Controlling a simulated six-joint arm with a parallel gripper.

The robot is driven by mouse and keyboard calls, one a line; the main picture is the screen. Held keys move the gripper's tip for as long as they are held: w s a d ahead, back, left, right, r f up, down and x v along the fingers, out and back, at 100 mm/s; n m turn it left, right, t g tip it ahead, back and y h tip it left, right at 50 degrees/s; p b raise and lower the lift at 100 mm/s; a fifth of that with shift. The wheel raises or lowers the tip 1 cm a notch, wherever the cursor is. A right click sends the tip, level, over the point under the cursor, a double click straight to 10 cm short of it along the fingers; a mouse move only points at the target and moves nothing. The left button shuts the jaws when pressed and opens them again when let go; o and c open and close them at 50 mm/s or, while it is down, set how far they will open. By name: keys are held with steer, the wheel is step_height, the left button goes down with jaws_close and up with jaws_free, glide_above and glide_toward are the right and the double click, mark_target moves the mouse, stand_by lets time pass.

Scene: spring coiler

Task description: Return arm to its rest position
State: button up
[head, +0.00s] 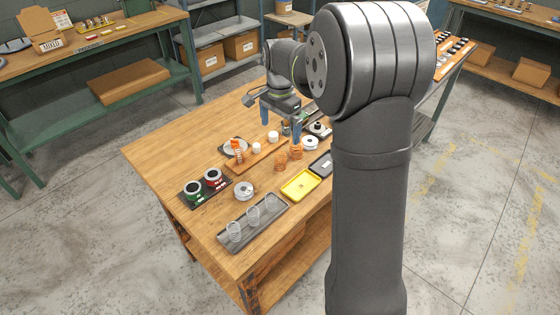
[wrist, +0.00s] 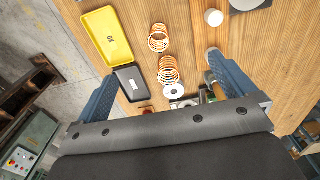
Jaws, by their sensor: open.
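My gripper (head: 281,122) is open and empty above the far part of the wooden table (head: 160,150). Its two blue fingers stand wide apart in the wrist view (wrist: 163,88). Below and between them are copper-coloured coil springs (wrist: 169,70), which also show in the head view (head: 281,162). None of them is between the fingertips in a grasp that I can see. My arm's large grey links cover the right part of the head view and hide some of the table behind them.
A yellow tray (head: 300,185) and a dark tray (head: 322,164) lie near the coils.

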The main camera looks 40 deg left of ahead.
step_height(320, 180, up, 6)
